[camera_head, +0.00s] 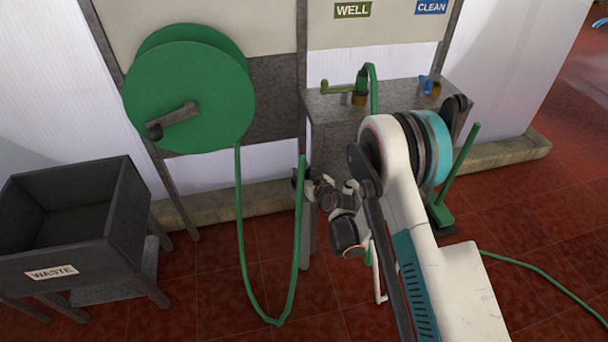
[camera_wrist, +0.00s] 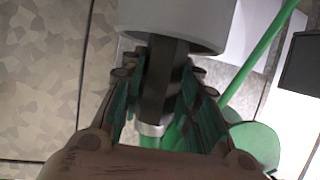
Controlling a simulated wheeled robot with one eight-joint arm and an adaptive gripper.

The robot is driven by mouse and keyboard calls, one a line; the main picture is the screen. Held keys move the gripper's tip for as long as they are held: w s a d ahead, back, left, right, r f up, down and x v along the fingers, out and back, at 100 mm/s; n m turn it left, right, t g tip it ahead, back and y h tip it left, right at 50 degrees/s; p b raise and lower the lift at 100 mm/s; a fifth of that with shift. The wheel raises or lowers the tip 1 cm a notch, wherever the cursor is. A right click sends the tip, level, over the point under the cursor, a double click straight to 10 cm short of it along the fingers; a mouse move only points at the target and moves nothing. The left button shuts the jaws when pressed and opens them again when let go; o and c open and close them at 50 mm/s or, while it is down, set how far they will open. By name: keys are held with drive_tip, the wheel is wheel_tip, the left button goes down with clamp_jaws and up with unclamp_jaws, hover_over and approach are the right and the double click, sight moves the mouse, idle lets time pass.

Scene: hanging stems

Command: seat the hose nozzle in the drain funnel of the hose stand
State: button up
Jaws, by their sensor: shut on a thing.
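My gripper (camera_head: 306,187) is in front of the hose stand (camera_head: 277,85), beside the upper end of the green hose (camera_head: 241,220). The hose hangs in a loop from the green reel (camera_head: 188,90) and rises to my gripper. In the wrist view my gripper (camera_wrist: 162,76) has its fingers on both sides of the dark nozzle (camera_wrist: 163,88), which has a metal collar at its near end. A wide pale grey cylinder (camera_wrist: 172,25) lies at the nozzle's far end; I cannot tell whether it is the drain funnel. No funnel is clear in the head view.
A dark waste trough (camera_head: 66,256) stands at the left. A metal table (camera_head: 400,92) behind my arm carries a green tap (camera_head: 361,82) and a blue tap (camera_head: 427,84). A green-handled tool (camera_head: 459,165) stands at the right. Another hose (camera_head: 545,273) lies on the red tiles.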

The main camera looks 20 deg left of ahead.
drive_tip(key=o, duration=1.1)
drive_tip(key=shift+o, duration=0.2)
